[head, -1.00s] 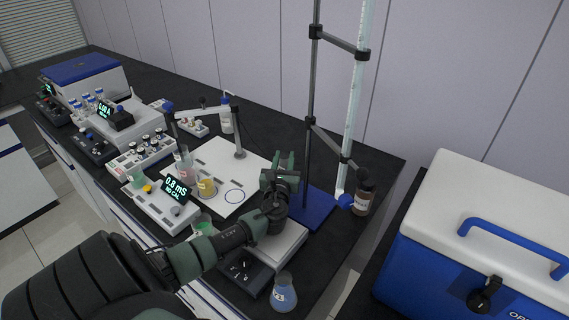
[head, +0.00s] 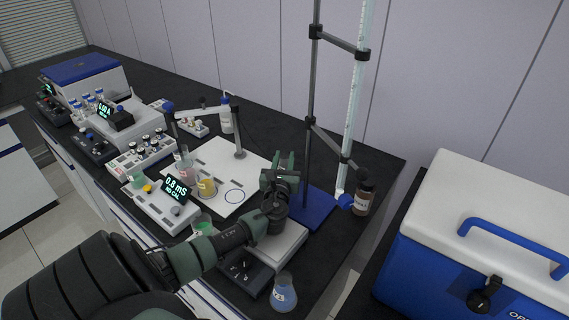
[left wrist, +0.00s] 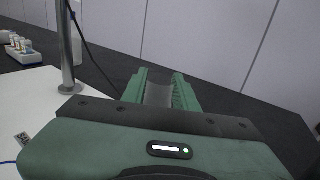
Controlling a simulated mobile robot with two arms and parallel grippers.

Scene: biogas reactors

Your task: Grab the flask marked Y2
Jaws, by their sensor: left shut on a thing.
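My left gripper (head: 284,168) is above the white plate of the stirrer, beside the burette stand. In the left wrist view its fingers (left wrist: 160,92) are shut on a greyish, see-through glass piece (left wrist: 158,95), which looks like a flask neck. The rest of that flask and any mark on it are hidden behind the gripper and wrist. A flask with blue liquid (head: 283,296) stands at the bench's front edge; its small label is hard to read. A flask with green liquid (head: 203,226) stands partly hidden behind my left arm. My right gripper is not in view.
The burette stand (head: 322,205) rises close to the right of my gripper, with a brown bottle (head: 364,198) beside it. A conductivity meter (head: 155,207), beakers and vial racks (head: 141,153) fill the left. A blue-white cooler (head: 450,240) stands at right.

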